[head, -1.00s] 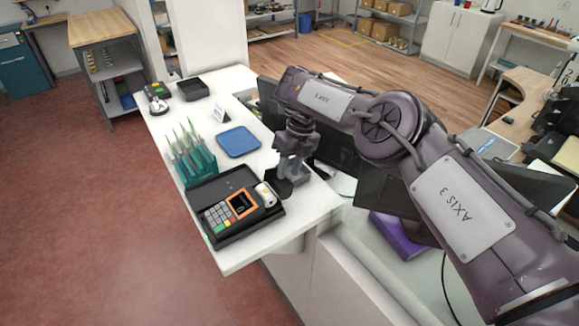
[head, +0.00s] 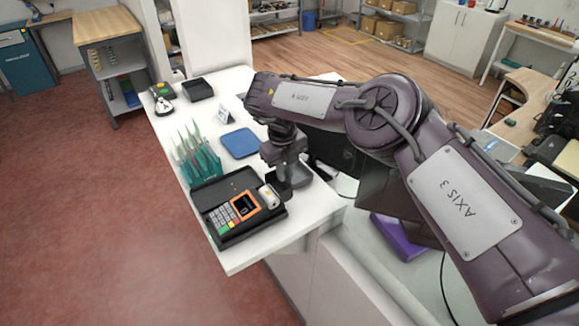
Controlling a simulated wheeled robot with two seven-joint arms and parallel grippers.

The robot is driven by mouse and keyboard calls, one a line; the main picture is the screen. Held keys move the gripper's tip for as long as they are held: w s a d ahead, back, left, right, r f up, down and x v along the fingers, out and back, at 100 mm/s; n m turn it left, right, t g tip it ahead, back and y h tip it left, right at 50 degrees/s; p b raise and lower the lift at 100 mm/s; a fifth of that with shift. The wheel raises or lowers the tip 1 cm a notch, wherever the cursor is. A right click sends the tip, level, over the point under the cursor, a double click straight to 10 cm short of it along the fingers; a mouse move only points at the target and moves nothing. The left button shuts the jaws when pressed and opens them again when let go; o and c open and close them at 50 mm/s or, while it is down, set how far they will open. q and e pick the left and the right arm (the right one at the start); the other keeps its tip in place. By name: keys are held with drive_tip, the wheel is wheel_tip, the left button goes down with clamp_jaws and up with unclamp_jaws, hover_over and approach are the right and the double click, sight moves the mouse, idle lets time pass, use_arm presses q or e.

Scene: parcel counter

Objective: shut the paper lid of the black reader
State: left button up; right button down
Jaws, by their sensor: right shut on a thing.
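The black reader (head: 225,221) lies in a black tray near the front end of the white counter, with a keypad and an orange frame around its screen. A white paper roll (head: 268,196) shows in its open paper bay. The dark paper lid (head: 283,189) stands open at the roll's right side, mostly hidden by my right gripper. My right gripper (head: 284,178) points down from above and is shut on the lid, just beyond the roll. The exact contact is small and dark. My left gripper is not in view.
A blue tray (head: 240,143), a small sign (head: 225,116) and a black bin (head: 198,89) are farther back. Dark monitors (head: 335,152) stand right of my gripper. The counter's front corner is clear.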

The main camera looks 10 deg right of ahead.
drive_tip(key=shift+s+a+r+t+h+b, duration=0.2)
drive_tip(key=shift+a+t+h+b, duration=0.15)
drive_tip(key=shift+a+h, duration=0.35)
drive_tip(key=shift+s+a+r+t+h+b, duration=0.1)
drive_tip(key=shift+s+a+t+h+b, duration=0.25)
drive_tip(key=shift+h, duration=0.55)
drive_tip(key=shift+w, duration=0.15)
drive_tip(key=c, duration=1.5)
unclamp_jaws()
drive_tip(key=shift+o, duration=0.2)
drive_tip(key=shift+a+r+b, duration=0.2)
drive_tip(key=shift+r+b, duration=0.1)
drive_tip(key=b+v, duration=0.1)
drive_tip(key=v, duration=0.6)
drive_tip(key=shift+b, duration=0.4)
